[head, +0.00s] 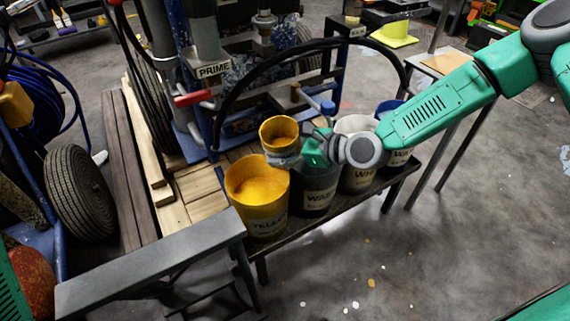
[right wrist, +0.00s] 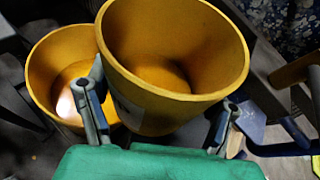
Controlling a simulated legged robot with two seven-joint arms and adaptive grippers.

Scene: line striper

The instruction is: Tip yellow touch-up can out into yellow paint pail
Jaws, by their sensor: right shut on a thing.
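The yellow touch-up can (head: 279,133) is in my right gripper (head: 290,158), which is shut on its side. It is held above and just right of the yellow paint pail's far rim, its opening facing up, close to upright. My left gripper is not in view.
Dark and white pails (head: 315,195) stand in a row right of the yellow pail on the low bench (head: 375,200). The blue striper machine (head: 240,125) with hoses is behind. A grey beam (head: 150,265) lies front left. Open floor (head: 400,270) is at the front right.

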